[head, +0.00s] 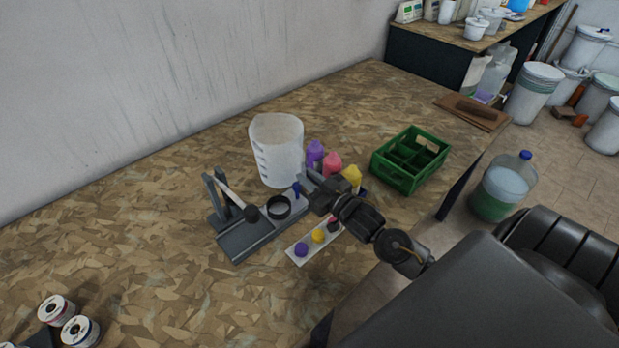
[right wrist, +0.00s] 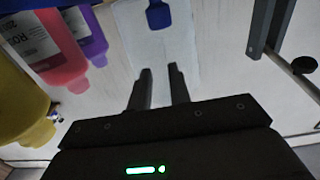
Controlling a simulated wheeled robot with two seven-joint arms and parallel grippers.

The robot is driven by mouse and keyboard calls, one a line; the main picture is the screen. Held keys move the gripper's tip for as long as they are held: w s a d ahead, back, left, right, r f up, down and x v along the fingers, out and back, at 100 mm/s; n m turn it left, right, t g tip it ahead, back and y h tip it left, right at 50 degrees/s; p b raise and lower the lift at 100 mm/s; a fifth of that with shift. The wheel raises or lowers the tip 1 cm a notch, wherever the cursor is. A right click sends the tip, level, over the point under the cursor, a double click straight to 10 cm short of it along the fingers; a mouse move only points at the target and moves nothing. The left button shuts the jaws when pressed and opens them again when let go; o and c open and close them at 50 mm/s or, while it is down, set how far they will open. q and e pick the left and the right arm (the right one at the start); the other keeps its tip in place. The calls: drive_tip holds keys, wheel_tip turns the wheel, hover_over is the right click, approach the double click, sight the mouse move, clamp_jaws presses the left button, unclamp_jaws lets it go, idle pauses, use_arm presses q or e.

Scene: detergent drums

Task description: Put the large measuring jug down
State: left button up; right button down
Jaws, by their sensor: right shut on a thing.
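The large measuring jug (head: 277,148) is whitish and translucent, with dark scale marks on its left side. It looks upright over the wooden table, in front of the wall; I cannot tell whether its base touches the table. My right gripper (head: 307,183) reaches to its lower right side and is shut on it. In the right wrist view, the fingers (right wrist: 160,75) stand a little apart against a pale surface (right wrist: 140,45) that seems to be the jug. The grip itself is partly hidden. My left gripper is not in view.
Purple (head: 315,153), pink (head: 332,162) and yellow (head: 352,176) bottles stand close right of the jug. A grey stand (head: 240,240) and a strip with coloured caps (head: 303,255) lie in front. A green crate (head: 407,177) is further right.

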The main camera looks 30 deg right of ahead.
drive_tip(key=shift+f, duration=0.15)
drive_tip(key=c, duration=1.3)
unclamp_jaws()
drive_tip(key=shift+f, duration=0.1)
drive_tip(key=shift+s, duration=0.1)
drive_tip(key=s, duration=0.3)
drive_tip(key=s+d+b, duration=0.1)
drive_tip(key=s, duration=0.6)
drive_tip(key=shift+s+d+b, duration=0.2)
drive_tip(key=shift+s+b, duration=0.05)
drive_tip(key=shift+b, duration=0.1)
drive_tip(key=shift+s+d+r, duration=0.1)
drive_tip(key=shift+s+r, duration=0.1)
drive_tip(key=shift+s, duration=0.45)
drive_tip(key=shift+f, duration=0.1)
